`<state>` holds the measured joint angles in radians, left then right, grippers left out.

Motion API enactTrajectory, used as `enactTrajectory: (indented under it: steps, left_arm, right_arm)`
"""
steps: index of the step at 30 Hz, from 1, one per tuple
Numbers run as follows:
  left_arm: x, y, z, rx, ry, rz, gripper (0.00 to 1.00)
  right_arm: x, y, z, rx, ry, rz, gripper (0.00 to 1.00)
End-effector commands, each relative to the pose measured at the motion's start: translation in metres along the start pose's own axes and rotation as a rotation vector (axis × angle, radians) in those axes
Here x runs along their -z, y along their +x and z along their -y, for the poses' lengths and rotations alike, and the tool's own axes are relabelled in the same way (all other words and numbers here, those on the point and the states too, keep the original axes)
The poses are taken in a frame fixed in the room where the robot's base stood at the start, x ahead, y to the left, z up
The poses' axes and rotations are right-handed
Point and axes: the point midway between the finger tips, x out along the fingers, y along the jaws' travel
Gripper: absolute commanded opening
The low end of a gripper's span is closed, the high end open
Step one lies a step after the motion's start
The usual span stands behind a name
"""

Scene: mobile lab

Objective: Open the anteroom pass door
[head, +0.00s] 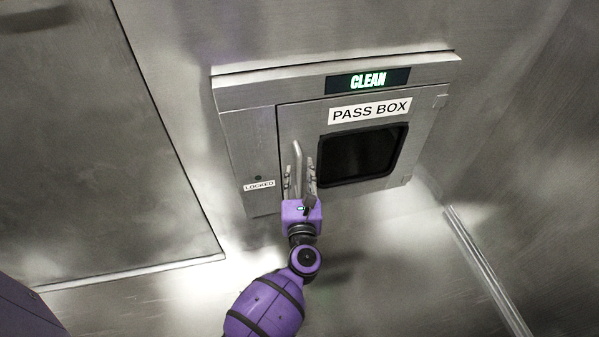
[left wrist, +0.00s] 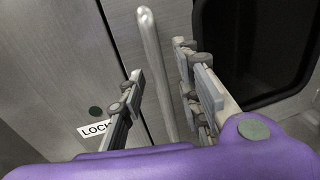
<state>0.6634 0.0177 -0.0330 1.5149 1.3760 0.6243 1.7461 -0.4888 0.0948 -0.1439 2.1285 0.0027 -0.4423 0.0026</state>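The pass box door (head: 298,122) is a steel door with a dark window (head: 362,156), and it looks closed in its frame. Its upright bar handle (head: 298,160) is on the left side of the door. My left gripper (head: 299,172) is at the handle, with its fingers open. In the left wrist view the handle (left wrist: 158,70) stands between the two separated fingers of the gripper (left wrist: 165,92), and I see gaps on both sides. My right gripper is not in view.
A lit "CLEAN" sign (head: 368,80) is above the "PASS BOX" label (head: 370,111). A "LOCKED" label (head: 259,185) with a small dark dot above it is on the panel left of the door. Steel walls surround the box, and a rail (head: 487,268) runs at lower right.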

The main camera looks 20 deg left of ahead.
Motion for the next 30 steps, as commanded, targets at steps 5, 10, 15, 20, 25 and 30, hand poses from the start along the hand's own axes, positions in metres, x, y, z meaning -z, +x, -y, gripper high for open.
enactTrajectory:
  steps: [5,10,15,20,25,30]
  left_arm:
    - [-0.0002,0.0092,0.0000,0.000,0.001,0.001,0.31]
    - [-0.0003,0.0094,0.0000,0.000,0.001,0.000,0.31]
    - [-0.0003,0.0093,0.0000,0.001,0.001,0.000,0.15]
    - [-0.0003,0.0092,0.0000,0.000,0.001,0.001,0.00]
    - [-0.0003,0.0091,-0.0001,0.000,0.001,0.000,0.00]
    - [-0.0002,0.0088,-0.0001,-0.001,0.001,0.000,0.00]
  right_arm:
    - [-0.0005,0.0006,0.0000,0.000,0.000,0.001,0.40]
    - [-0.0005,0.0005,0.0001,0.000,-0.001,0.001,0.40]
    - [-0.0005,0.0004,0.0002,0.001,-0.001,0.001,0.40]
    - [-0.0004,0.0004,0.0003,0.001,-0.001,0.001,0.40]
    - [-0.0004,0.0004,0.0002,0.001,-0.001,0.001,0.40]
    - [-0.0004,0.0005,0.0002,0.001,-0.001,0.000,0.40]
